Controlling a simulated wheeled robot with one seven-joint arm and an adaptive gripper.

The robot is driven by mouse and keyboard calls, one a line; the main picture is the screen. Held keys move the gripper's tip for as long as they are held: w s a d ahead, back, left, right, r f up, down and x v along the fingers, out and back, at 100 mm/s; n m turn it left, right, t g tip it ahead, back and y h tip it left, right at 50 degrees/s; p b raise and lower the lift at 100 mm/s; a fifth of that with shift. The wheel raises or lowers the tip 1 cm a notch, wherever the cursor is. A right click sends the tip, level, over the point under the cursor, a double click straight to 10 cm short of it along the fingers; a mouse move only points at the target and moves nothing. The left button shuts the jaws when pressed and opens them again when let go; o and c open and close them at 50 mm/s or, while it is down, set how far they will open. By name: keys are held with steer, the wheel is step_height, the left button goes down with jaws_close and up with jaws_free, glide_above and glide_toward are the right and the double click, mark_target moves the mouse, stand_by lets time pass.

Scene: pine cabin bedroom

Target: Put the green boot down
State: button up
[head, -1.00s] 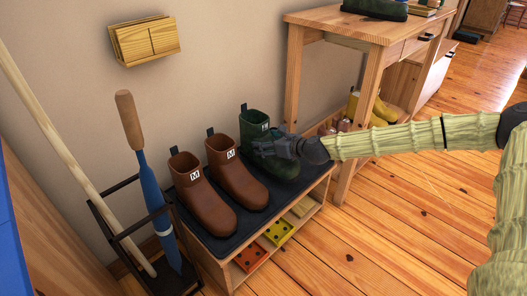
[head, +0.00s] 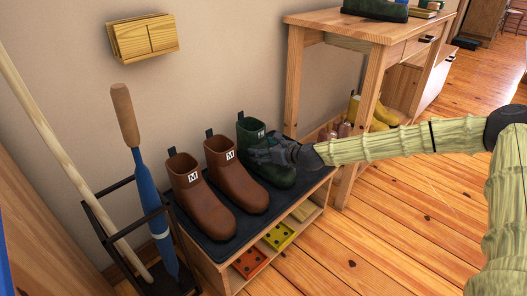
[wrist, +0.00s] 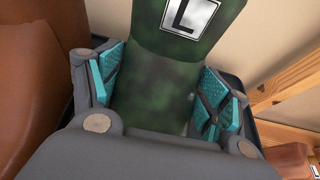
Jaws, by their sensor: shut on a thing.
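The green boot (head: 281,175) stands upright at the right end of the dark mat on the low wooden bench (head: 215,250), beside two brown boots. My gripper (head: 268,154) is at the boot's ankle, with part of the boot hidden behind it. In the wrist view the green boot (wrist: 165,85), with a white "L" label, is between the teal pads of my gripper (wrist: 163,98), which is shut on it. The sole seems to be on or very close to the mat; I cannot tell if it touches.
Brown boots (head: 203,197) and (head: 236,175) stand left of the green boot. A wooden table (head: 350,28) stands close on the right. Floor in front is clear.

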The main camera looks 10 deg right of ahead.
steer(key=shift+f, duration=0.1)
steer(key=o, duration=1.4)
steer(key=shift+o, duration=0.2)
steer(key=shift+s+r, duration=0.1)
steer(key=shift+r, duration=0.1)
steer(key=p+v, duration=0.4)
steer(key=v, duration=0.6)
steer(key=shift+s+d+r, duration=0.1)
steer(key=shift+r, duration=0.05)
steer(key=shift+s+d+r, duration=0.2)
steer(key=shift+s+d, duration=0.15)
steer(key=shift+s, duration=0.25)
